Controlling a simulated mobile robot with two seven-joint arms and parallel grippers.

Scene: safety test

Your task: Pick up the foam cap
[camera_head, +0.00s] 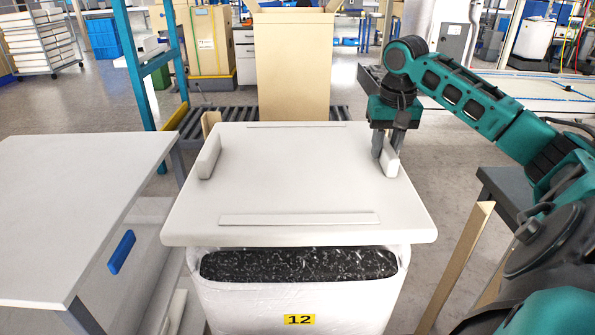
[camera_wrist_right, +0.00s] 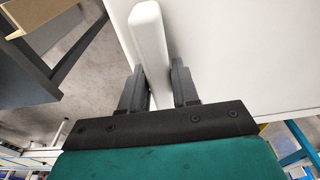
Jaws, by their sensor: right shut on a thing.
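The foam cap (camera_head: 285,185) is a wide white slab with a raised grip block at its left and right edges and thin strips near its front and back. It lies over a white wrapped unit (camera_head: 290,305) with a yellow label "12"; a dark speckled band shows in the gap below its front edge. My right gripper (camera_head: 388,158) is at the cap's right edge, shut on the right grip block (camera_head: 391,164). In the right wrist view, the gripper's two dark fingers (camera_wrist_right: 158,85) stand either side of the white block (camera_wrist_right: 150,45). My left gripper is not in view.
A white-topped table (camera_head: 75,200) with a blue handle (camera_head: 121,251) stands close on the left. A tall cardboard piece (camera_head: 292,65) and a roller conveyor (camera_head: 205,122) are behind. A teal post (camera_head: 135,80) rises at the back left.

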